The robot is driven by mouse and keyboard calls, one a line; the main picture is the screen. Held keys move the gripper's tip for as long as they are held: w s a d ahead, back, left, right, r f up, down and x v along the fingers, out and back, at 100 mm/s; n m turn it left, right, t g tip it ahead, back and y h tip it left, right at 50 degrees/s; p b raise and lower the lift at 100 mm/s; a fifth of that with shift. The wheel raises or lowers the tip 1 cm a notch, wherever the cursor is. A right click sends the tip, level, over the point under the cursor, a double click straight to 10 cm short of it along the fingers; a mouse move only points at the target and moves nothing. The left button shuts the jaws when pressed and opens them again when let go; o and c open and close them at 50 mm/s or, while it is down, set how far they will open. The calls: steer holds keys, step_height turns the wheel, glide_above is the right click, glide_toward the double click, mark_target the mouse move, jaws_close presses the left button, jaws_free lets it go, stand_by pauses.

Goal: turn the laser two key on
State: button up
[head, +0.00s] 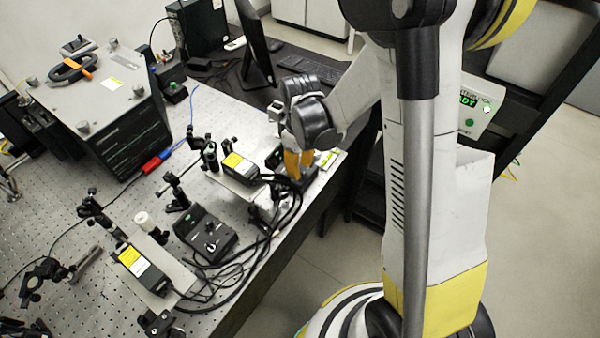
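My gripper (297,163), with orange-yellow fingers, points down at the right edge of the optical bench. It is over or beside a dark box (311,174) that it and my arm largely hide. I cannot tell whether the fingers touch anything or how far apart they are. A black control box (205,236) with a knob or key and a small green light stands in the open to the lower left. Two laser heads with yellow labels sit on the bench, one near my gripper (240,164) and one at the front (141,266). No laser two key can be made out.
Black cables (255,247) loop between the lasers and boxes along the bench's right edge. Optical posts and mounts (95,211) crowd the bench (60,185). A large grey instrument (100,92) stands at the back left. A monitor (257,50) stands behind my gripper.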

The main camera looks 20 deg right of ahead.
steer(key=shift+f, duration=1)
steer(key=shift+c, duration=0.4)
jaws_close()
steer(key=shift+m+b, duration=0.3)
steer(key=shift+b, duration=0.05)
steer(key=m+b, duration=0.1)
steer(key=m, duration=0.2)
steer(key=shift+f+m+b, duration=0.1)
steer(key=shift+m+b, duration=0.3)
steer(key=m+b, duration=0.1)
steer(key=m, duration=0.3)
steer(key=shift+m, duration=0.3)
steer(key=m+b, duration=0.1)
steer(key=m, duration=0.3)
steer(key=shift+m+b, duration=0.7)
steer(key=shift+m, duration=1.8)
